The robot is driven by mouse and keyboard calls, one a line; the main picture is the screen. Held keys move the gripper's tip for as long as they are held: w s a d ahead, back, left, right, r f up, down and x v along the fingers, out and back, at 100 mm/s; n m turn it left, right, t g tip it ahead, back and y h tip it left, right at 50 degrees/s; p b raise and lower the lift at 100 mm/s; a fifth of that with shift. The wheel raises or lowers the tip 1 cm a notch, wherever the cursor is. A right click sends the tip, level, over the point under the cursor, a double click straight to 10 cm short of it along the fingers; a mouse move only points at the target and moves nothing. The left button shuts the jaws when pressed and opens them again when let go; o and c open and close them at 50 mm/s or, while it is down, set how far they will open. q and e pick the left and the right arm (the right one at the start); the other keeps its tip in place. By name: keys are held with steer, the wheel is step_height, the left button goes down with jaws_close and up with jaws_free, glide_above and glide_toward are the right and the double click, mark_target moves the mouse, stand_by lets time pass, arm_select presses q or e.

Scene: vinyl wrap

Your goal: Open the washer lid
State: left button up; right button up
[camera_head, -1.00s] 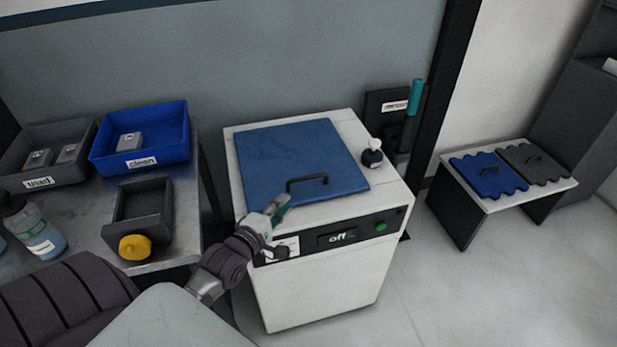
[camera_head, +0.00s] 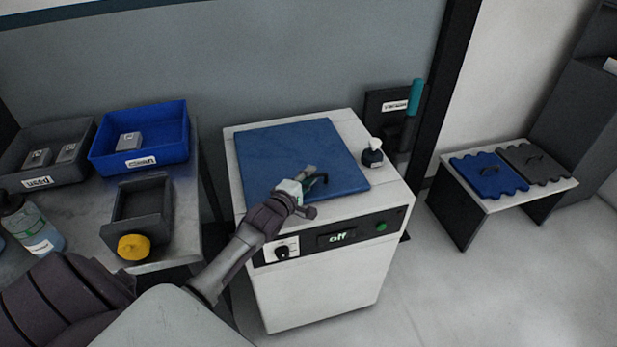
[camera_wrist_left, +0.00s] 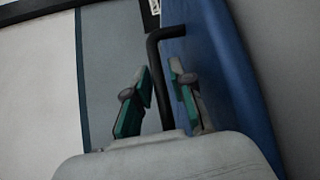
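The white washer (camera_head: 325,275) stands in the middle of the head view, its display reading "off". Its blue lid (camera_head: 290,145) lies flat and closed on top, with a dark bar handle (camera_head: 322,181) near the front edge. My left gripper (camera_head: 308,178) is at the handle, and the arm partly hides it. In the left wrist view the handle (camera_wrist_left: 155,75) runs between the two green-tipped fingers of the left gripper (camera_wrist_left: 160,90). The fingers are apart, with gaps to the bar. The lid (camera_wrist_left: 215,70) is at the right there. My right gripper is not in view.
A low bench (camera_head: 500,200) with two wavy lids is at right.

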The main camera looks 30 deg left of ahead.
arm_select(q)
jaws_close()
stand_by(0.3)
